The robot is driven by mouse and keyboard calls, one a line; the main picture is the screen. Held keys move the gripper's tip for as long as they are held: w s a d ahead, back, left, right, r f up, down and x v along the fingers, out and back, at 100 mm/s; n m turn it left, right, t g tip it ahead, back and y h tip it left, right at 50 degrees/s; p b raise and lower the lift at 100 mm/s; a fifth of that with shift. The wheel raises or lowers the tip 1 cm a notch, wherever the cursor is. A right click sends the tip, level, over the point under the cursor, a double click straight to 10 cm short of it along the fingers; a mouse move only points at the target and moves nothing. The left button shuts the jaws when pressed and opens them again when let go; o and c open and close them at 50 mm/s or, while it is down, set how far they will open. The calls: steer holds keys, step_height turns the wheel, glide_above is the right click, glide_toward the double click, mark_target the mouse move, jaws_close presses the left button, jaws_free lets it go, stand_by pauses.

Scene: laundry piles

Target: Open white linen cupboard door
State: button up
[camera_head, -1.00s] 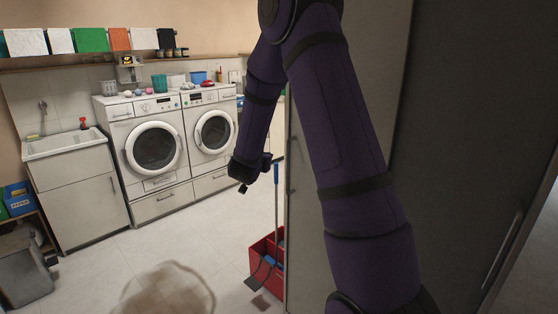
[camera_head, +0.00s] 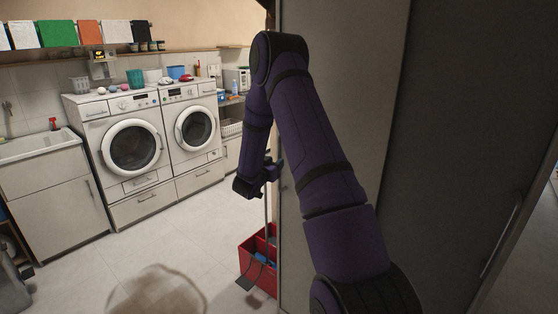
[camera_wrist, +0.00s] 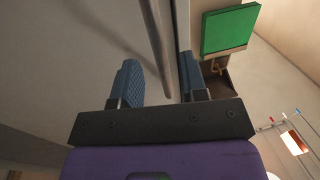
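The white linen cupboard (camera_head: 345,75) stands tall just right of centre in the head view, partly hidden by my purple arm. Its door surface (camera_wrist: 80,60) fills the left of the wrist view, with a long bar handle (camera_wrist: 156,45) on it. The door looks shut. My gripper (camera_head: 278,168) is at the cupboard's left edge in the head view. In the wrist view its two blue fingers (camera_wrist: 160,80) are apart, and the handle's end shows between them, nearer the right finger. I cannot tell whether they touch it.
Two washing machines (camera_head: 133,150) and a sink cabinet (camera_head: 50,200) line the back wall. A brown heap or stain (camera_head: 155,292) is on the floor in front. Open floor lies between.

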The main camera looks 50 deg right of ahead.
steer(key=shift+x, duration=2.05)
jaws_close()
